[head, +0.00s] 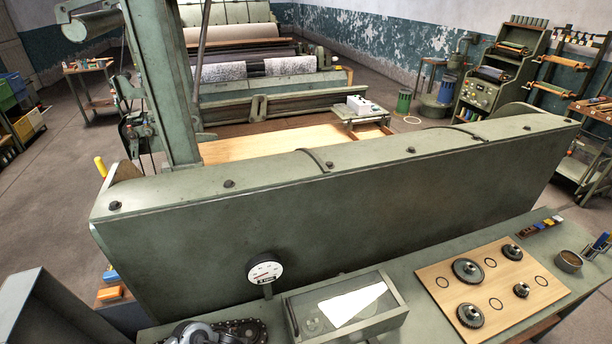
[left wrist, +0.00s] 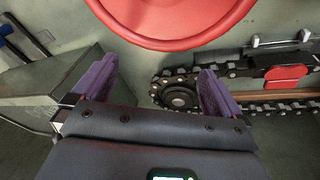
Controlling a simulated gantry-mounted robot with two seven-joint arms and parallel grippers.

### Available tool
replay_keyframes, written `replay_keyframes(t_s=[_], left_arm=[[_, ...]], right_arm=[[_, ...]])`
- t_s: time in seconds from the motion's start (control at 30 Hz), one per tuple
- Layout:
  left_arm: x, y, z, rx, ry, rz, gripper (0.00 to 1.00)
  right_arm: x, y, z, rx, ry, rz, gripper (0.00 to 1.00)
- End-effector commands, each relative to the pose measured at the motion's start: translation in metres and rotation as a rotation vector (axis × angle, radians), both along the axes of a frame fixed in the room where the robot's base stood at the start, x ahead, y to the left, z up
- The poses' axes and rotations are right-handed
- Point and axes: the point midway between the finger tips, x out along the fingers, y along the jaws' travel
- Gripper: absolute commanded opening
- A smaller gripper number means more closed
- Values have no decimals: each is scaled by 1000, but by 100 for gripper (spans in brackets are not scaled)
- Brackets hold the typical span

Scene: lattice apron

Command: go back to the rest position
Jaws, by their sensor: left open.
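My left gripper (left wrist: 157,76) shows in the left wrist view with its two purple fingers spread wide. It is open and nothing is between the fingers. A large red round rim (left wrist: 172,42) is just beyond the fingertips. I cannot tell if the fingers touch anything.
A long green machine cover (head: 340,215) spans the head view. A gauge (head: 265,272), a glass-topped box (head: 350,305) and a wooden board with gears (head: 440,283) are in front of it. A red block (left wrist: 285,77) sits by the chain. Bare floor (head: 60,190) shows at left.

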Motion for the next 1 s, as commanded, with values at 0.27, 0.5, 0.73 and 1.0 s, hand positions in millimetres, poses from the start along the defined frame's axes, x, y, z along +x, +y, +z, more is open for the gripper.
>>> replay_keyframes(t_s=[0.27,0.5,0.73,1.0], left_arm=[[-59,-108,40,-75,-267,-184,100],[-112,-73,93,10,-320,-121,100],[-172,-6,121,100,-231,-54,100],[-242,53,151,158,-103,-17,100]], right_arm=[[0,0,0,-3,1,1,0],[0,-2,0,-11,0,6,0],[-1,-3,0,-14,1,8,0],[-1,-2,6,-10,2,6,0]])
